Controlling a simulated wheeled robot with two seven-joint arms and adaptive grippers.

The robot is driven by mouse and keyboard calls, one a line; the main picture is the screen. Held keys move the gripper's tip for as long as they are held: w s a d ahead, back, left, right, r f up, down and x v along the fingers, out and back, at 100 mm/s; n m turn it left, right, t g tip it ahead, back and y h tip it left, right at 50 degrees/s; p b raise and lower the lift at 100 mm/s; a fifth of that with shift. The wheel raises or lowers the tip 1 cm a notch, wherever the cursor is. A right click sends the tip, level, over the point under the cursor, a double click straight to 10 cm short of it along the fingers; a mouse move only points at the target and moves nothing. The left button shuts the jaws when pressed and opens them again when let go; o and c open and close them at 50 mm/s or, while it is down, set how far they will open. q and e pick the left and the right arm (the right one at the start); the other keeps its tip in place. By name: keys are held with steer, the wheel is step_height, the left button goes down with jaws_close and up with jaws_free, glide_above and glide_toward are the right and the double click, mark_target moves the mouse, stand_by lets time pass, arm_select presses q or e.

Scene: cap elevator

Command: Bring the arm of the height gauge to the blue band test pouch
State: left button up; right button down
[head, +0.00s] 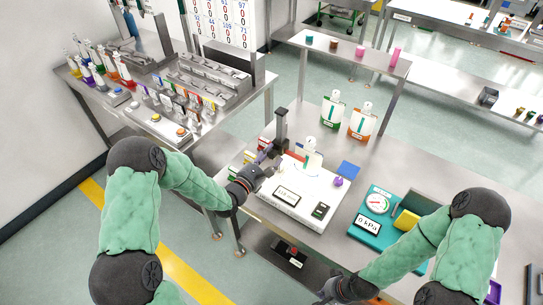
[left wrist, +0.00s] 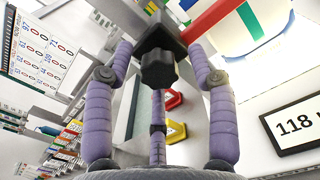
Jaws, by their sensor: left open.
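The height gauge has a dark upright column (head: 281,125) on a white base (head: 300,205). Its display (left wrist: 300,125) reads 118 in the left wrist view. A red arm (left wrist: 212,18) reaches from the column area toward a white pouch with a green stripe (left wrist: 255,22). This pouch (head: 312,160) stands on the base in the head view; whether its band is blue is unclear. My left gripper (head: 264,160) is open at the column. Its purple fingers spread around a black knob (left wrist: 157,68), with no clear contact. My right gripper (head: 335,290) is low at the front, its fingers unclear.
Green-based (head: 332,110) and orange-based (head: 361,122) pouches stand behind the gauge. A blue block (head: 348,169) and purple item (head: 338,182) lie right of it. A teal pressure gauge box (head: 371,220) sits farther right. A rack bench (head: 205,85) is at left.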

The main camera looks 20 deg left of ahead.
arm_select(q)
steer(key=shift+w+d, duration=0.2)
steer(key=shift+w, duration=0.3)
steer(key=shift+f, duration=0.1)
steer(key=c, duration=1)
steer(key=o, duration=1)
steer(key=v, duration=1.2)
